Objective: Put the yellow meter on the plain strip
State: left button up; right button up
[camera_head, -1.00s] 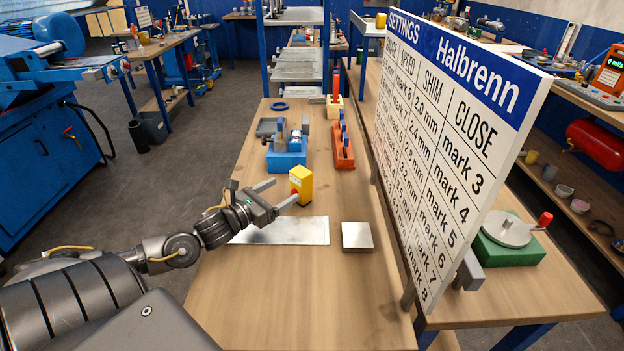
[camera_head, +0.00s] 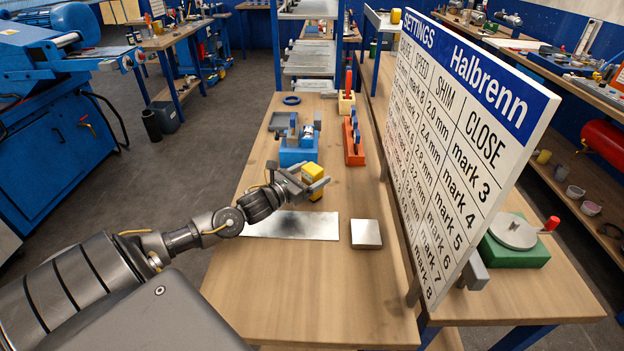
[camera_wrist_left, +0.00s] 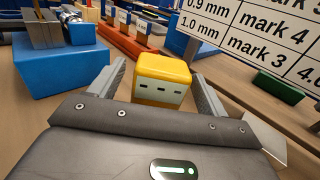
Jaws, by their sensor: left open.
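The yellow meter (camera_head: 313,172) stands upright on the wooden bench, beyond the metal strip. In the left wrist view the yellow meter (camera_wrist_left: 162,80) is between the two fingers, with a pale panel on the side facing me. My left gripper (camera_head: 312,186) is open around the meter, one finger on each side. The left gripper's fingers also show in the left wrist view (camera_wrist_left: 160,88), with a small gap beside the meter. The plain strip (camera_head: 290,225) is a flat grey metal sheet lying on the bench nearer to me, partly behind my left arm. My right gripper is out of view.
A square metal block (camera_head: 366,234) lies right of the strip. A blue fixture (camera_head: 298,150) and a red-orange rack (camera_head: 353,142) stand beyond the meter. A large settings board (camera_head: 465,150) rises on the right.

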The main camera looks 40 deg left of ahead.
pick_arm(q)
jog(key=shift+w+d, duration=0.2)
jog(key=shift+w, duration=1.1)
jog(key=c, duration=1.3)
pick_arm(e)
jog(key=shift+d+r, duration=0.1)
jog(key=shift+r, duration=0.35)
pick_arm(q)
jog(key=shift+r, duration=0.1)
